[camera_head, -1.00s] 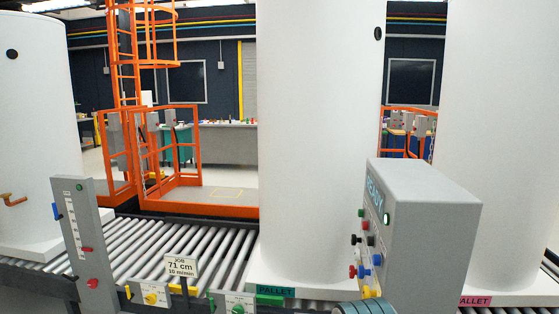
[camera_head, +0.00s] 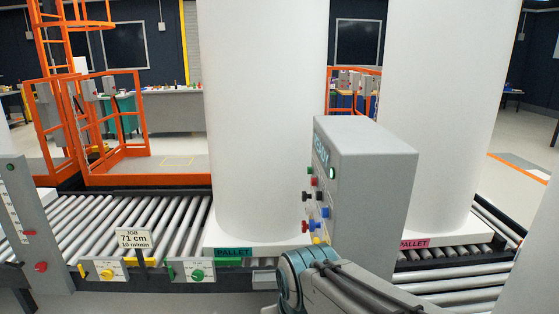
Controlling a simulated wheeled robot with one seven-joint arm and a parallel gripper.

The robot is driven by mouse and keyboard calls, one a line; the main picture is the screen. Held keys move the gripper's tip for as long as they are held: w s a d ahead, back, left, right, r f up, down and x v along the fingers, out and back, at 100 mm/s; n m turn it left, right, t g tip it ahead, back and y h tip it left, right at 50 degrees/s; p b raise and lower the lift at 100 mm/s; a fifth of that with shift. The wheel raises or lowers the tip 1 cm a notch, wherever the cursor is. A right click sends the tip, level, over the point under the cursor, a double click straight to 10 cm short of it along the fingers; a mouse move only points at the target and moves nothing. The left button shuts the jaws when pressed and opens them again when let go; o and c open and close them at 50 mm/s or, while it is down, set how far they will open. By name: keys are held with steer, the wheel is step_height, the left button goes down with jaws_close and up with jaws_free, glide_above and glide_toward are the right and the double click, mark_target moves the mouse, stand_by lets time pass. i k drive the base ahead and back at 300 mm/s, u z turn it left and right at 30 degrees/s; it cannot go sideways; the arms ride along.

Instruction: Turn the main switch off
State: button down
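I cannot tell which control is the main switch. A grey control box (camera_head: 365,170) marked READY stands at centre right, with a green lamp (camera_head: 332,172). Its left face, seen at a steep angle, carries small red, green, black, blue and yellow controls. Two plates on the conveyor's front edge carry a yellow knob (camera_head: 107,273) and a green knob (camera_head: 197,274). A grey post (camera_head: 22,220) at the left has a green button and red knobs. My arm shows at the bottom, in front of the box. My gripper is not visible.
White tanks (camera_head: 267,120) stand on pallets (camera_head: 232,252) on the roller conveyor (camera_head: 70,226). A job sign (camera_head: 132,238) reads 71 cm, 10 m/min. An orange railed platform (camera_head: 150,180) stands behind the conveyor at left. Open floor (camera_head: 480,190) shows at right.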

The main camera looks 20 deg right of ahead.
mark_target(305, 226)
steer(key=z, duration=0.55)
steer(key=k, duration=0.6)
steer(key=u, duration=0.6)
steer(key=i, duration=1.8)
steer(key=z, duration=0.65)
